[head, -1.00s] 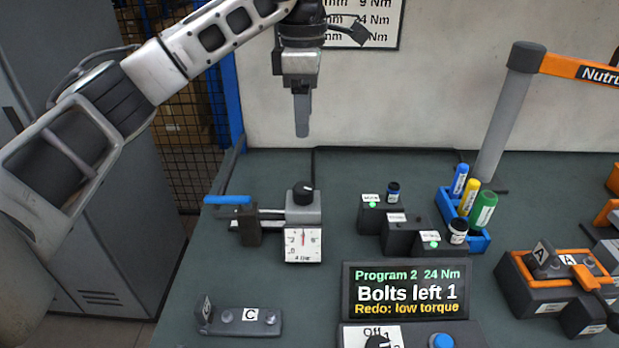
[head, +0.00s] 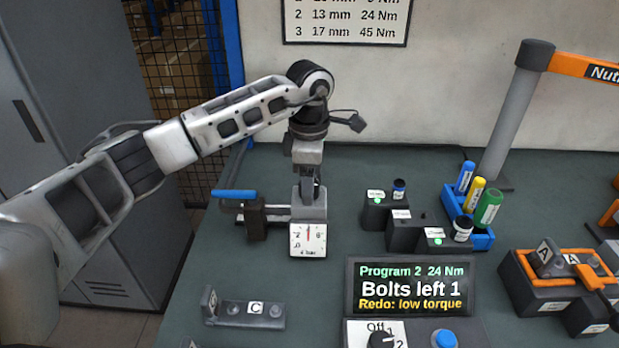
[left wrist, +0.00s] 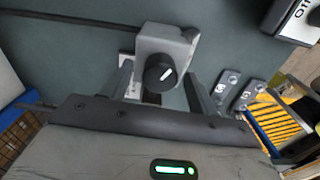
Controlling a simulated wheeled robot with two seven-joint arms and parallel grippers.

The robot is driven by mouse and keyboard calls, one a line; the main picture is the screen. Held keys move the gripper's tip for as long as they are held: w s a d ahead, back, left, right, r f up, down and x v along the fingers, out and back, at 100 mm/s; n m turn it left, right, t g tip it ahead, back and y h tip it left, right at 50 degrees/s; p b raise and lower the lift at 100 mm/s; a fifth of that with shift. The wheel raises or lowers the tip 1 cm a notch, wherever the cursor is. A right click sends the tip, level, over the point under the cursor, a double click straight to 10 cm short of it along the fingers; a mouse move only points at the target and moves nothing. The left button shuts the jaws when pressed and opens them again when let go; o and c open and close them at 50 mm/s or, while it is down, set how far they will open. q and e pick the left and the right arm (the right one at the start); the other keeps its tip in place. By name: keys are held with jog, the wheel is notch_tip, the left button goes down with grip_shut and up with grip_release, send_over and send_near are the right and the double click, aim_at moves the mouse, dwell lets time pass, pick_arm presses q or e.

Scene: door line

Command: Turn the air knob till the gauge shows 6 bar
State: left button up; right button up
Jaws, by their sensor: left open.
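The air knob (left wrist: 160,73) is black and round with a white pointer mark, on a grey regulator block (left wrist: 172,45). In the left wrist view it lies between my left gripper's two fingers (left wrist: 158,84), with a gap on either side. In the head view my left gripper (head: 309,188) points straight down over the block and hides the knob. The gripper is open; I cannot tell how far down its fingers reach around the knob. The white gauge (head: 308,240) faces front below the block. Its red needle points about straight up and the small text seems to read 4 bar.
A blue-handled valve (head: 234,194) sits just left of the block. A bracket marked C (head: 250,310) lies in front. Dark sockets stands (head: 402,232) and a blue marker tray (head: 480,238) are to the right. A display (head: 410,288) stands front centre.

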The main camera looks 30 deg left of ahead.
pick_arm(q)
jog(key=shift+f, duration=0.15)
pick_arm(e)
jog(key=shift+w, duration=0.2)
pick_arm(q)
jog(key=c, duration=1)
pick_arm(e)
jog(key=shift+s, duration=0.1)
jog(key=shift+s+f, duration=0.1)
jog(key=shift+f, duration=0.1)
